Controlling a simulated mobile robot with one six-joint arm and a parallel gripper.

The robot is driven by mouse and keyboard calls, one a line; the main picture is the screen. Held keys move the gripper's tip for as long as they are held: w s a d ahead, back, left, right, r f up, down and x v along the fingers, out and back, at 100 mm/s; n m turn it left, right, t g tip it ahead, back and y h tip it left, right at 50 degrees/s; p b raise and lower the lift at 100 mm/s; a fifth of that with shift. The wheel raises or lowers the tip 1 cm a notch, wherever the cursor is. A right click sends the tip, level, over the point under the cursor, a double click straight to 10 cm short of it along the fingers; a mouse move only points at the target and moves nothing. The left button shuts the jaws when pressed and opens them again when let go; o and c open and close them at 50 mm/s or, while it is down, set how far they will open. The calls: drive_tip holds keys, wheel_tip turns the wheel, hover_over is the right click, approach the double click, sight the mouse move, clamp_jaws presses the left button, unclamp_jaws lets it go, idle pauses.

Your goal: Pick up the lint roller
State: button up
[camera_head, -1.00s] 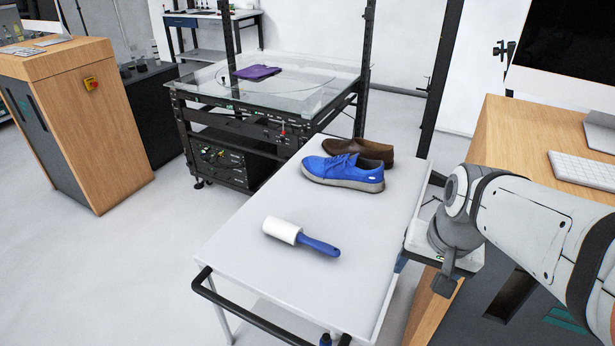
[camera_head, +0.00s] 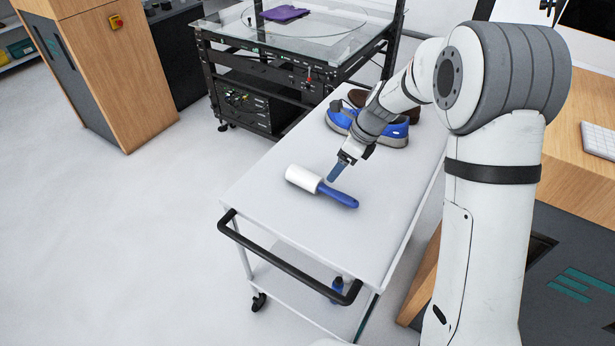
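The lint roller (camera_head: 318,185) lies on the white cart top (camera_head: 265,199), its white roll to the left and its blue handle pointing right and toward the front. My gripper (camera_head: 334,176) is just behind and above the roller, near where the roll meets the handle. The fingers look blue-grey and are seen from the side, so I cannot tell whether they are open or shut. I cannot tell whether they touch the roller. Nothing shows held in them.
Blue shoes (camera_head: 394,131) and a brown shoe (camera_head: 414,103) stand on the cart behind my arm, partly hidden. A black handle bar (camera_head: 285,263) runs along the cart's front edge. The glass-topped turntable (camera_head: 330,55) with a purple cloth (camera_head: 285,13) stands behind.

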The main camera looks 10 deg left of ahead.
sight(323, 183)
drive_tip(key=x, duration=0.5)
drive_tip(key=p+x, duration=0.1)
drive_tip(key=x, duration=0.2)
drive_tip(key=shift+a+f, duration=0.1)
drive_tip(key=shift+a, duration=0.25)
drive_tip(key=shift+c, duration=0.3)
drive_tip(key=c, duration=1.1)
